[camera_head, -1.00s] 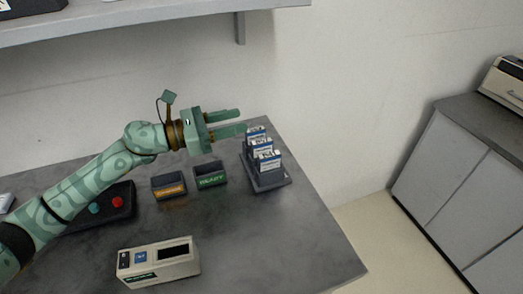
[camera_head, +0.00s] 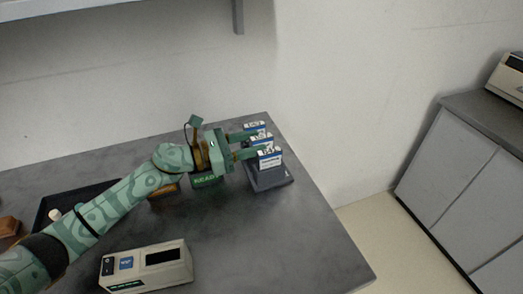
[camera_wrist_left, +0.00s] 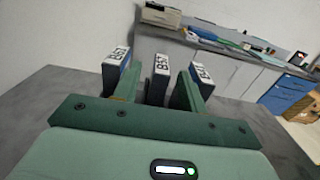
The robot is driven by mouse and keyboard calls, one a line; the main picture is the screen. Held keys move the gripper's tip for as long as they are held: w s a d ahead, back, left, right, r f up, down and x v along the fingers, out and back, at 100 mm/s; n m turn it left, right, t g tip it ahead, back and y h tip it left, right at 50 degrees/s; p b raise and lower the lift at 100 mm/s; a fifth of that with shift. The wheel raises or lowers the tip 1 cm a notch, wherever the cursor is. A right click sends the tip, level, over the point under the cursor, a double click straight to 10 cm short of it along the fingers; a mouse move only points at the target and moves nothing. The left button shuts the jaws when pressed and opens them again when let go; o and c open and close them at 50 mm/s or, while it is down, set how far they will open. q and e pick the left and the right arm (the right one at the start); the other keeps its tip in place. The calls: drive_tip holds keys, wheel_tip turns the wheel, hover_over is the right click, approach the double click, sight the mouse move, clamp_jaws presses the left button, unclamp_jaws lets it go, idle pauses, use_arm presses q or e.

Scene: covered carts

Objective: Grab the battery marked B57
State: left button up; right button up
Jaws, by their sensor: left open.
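Three white-and-blue batteries stand upright in a dark rack (camera_head: 268,182) on the grey table. In the wrist view, the middle battery's label appears to read B57 (camera_wrist_left: 159,68); this battery is also the middle one in the head view (camera_head: 262,141). The left neighbour (camera_wrist_left: 117,62) and right neighbour (camera_wrist_left: 202,76) have labels that I cannot read surely. My left gripper (camera_head: 253,144) is open, with its fingers (camera_wrist_left: 156,90) on either side of the middle battery, in the gaps between it and its neighbours. Contact cannot be told. My right gripper is not in view.
A small bin with a green label (camera_head: 206,182) stands left of the rack, partly hidden by my arm. A beige device (camera_head: 147,267) lies near the front edge. A dark tray (camera_head: 47,212) is at left. Bare table surrounds the rack's front.

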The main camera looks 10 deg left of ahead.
use_arm(q)
drive_tip(key=x, duration=0.3)
drive_tip(key=shift+a, duration=0.1)
clamp_jaws()
